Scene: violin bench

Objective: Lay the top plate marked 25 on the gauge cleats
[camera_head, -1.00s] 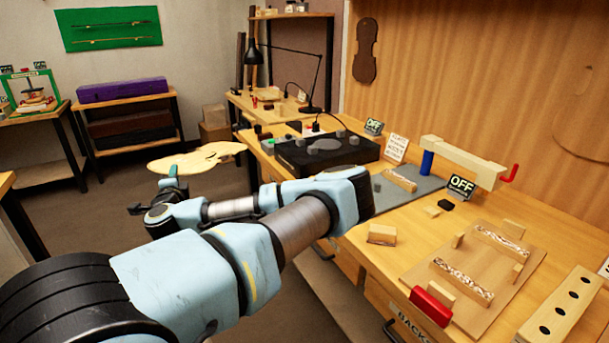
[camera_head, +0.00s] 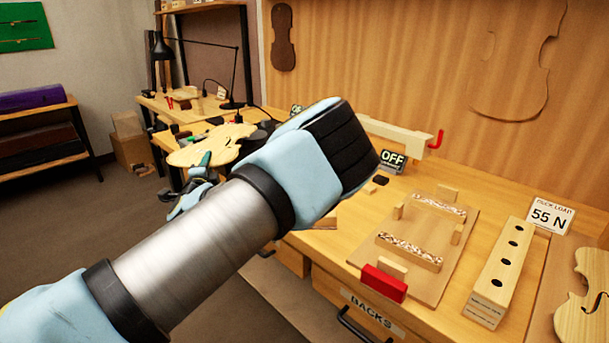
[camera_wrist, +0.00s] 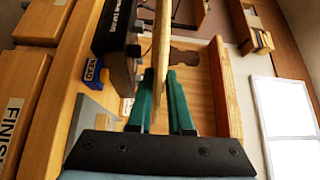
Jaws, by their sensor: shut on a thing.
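A pale violin plate (camera_head: 212,146) is held in the air over the left part of the bench. My gripper (camera_head: 204,164) is shut on its edge. In the wrist view the plate (camera_wrist: 161,45) shows edge-on between the green fingers (camera_wrist: 160,88). No number 25 can be read on it. Two speckled strips, which look like the cleats, lie on a thin brown board (camera_head: 390,270) on the bench at right: the near strip (camera_head: 408,251) and the far strip (camera_head: 440,204). Small wooden blocks stand around them. Nothing lies on the strips. The plate is well left of them.
A red block (camera_head: 384,284) sits at the board's front edge. A long block with holes (camera_head: 505,270) and a "55 N" sign (camera_head: 549,216) stand right of the board. Another violin plate (camera_head: 585,315) is at far right.

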